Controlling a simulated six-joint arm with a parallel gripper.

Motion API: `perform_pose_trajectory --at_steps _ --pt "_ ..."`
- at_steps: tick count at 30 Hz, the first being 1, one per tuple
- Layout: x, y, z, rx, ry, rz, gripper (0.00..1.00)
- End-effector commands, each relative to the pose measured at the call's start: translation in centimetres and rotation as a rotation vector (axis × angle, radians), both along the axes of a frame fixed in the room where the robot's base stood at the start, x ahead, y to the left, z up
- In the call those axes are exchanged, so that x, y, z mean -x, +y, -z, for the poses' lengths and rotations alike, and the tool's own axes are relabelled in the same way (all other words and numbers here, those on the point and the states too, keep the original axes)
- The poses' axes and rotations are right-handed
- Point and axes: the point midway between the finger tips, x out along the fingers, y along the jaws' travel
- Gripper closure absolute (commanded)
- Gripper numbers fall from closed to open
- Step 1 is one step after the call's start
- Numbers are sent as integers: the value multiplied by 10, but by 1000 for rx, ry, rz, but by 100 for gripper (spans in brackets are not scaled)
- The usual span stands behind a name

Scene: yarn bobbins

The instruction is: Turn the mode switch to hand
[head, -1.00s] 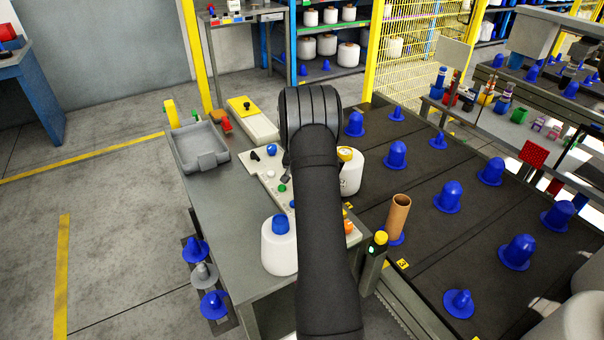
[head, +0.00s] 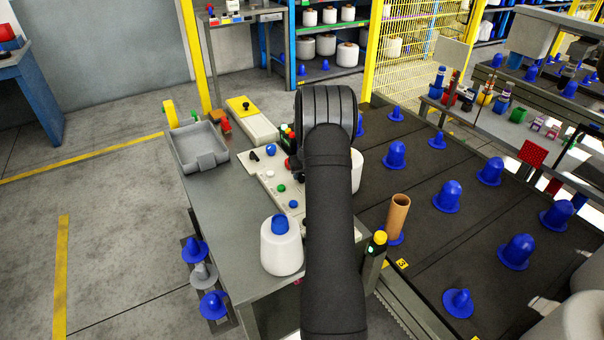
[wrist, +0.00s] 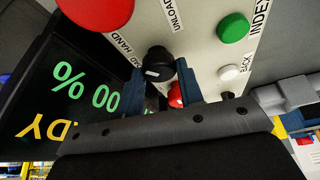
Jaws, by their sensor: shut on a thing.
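In the wrist view, the mode switch is a black knob (wrist: 160,64) with a short white mark, on a pale control panel (wrist: 205,60). The word HAND is printed just above and left of the knob. My gripper (wrist: 161,82) has its two blue fingers on either side of the knob and is shut on it. I cannot tell exactly which label the white mark points at. In the head view, the panel (head: 262,172) shows left of my arm; the arm hides the fingers and the knob.
In the wrist view, a large red button (wrist: 96,8), a green button (wrist: 233,27), a white button (wrist: 228,72) and a dark display (wrist: 70,90) surround the knob. In the head view, a blue-topped white bobbin (head: 281,254) and a grey tray (head: 199,160) stand on the table.

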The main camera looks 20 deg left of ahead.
Motion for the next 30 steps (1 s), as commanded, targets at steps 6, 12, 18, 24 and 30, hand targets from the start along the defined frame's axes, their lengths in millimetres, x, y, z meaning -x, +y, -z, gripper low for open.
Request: perform_pose_trajectory --at_steps 6,12,18,24,30 --pt "0 -1 1 0 1 -98 89" --pt "0 -1 1 1 3 -145 89" --pt "0 -1 1 1 2 -156 89" --pt "0 -1 1 1 3 -155 89" --pt "0 -1 1 1 1 -155 44"
